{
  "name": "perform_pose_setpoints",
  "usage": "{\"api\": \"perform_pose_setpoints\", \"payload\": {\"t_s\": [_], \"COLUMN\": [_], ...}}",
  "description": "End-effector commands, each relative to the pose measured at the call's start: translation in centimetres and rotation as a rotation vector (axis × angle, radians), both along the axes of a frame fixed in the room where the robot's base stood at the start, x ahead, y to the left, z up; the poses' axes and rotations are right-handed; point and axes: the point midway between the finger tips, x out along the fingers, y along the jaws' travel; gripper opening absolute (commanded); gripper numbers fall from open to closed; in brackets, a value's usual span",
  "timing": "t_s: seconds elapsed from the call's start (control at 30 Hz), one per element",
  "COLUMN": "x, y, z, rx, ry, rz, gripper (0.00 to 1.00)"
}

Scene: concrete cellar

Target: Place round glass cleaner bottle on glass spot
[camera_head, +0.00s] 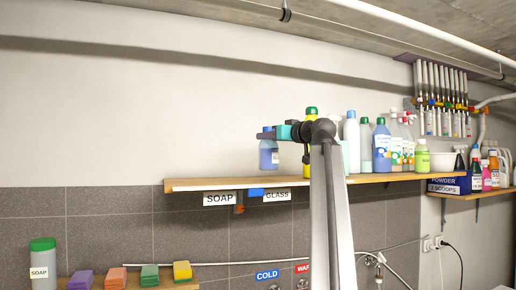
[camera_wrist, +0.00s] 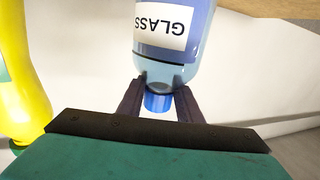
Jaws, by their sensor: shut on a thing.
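The round glass cleaner bottle (camera_head: 268,155) is blue and see-through, with a blue cap and a white label. Its GLASS label shows upside down in the wrist view (camera_wrist: 165,25). My gripper (camera_head: 266,135) is shut on its neck, just by the cap; both fingers show in the wrist view (camera_wrist: 158,98). The bottle hangs upright, its base appearing a little above the wooden shelf (camera_head: 210,184). The glass spot's sign (camera_head: 277,196) is on the shelf's front edge, below and slightly right of the bottle. Whether the bottle touches the shelf is unclear.
A yellow bottle (camera_head: 311,113) stands right of my gripper, partly behind my arm; it is close on the left in the wrist view (camera_wrist: 22,70). Several bottles and a white tub (camera_head: 443,161) fill the shelf's right. The shelf's left, above the SOAP sign (camera_head: 219,198), is bare.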

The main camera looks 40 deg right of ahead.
Motion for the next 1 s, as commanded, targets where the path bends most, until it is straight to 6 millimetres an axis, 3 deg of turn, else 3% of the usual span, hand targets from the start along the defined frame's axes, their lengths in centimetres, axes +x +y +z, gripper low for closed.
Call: {"api": "perform_pose_setpoints", "payload": {"t_s": [0.47, 0.8, 1.0], "x": [0.9, 0.9, 1.1], "y": [0.6, 0.7, 0.8], "z": [-0.1, -3.1, -3.5], "rx": [0.0, 0.001, 0.0], "ry": [-0.002, -0.002, -0.002], "rz": [0.014, 0.014, 0.017], "gripper": [0.0, 0.0, 0.0]}}
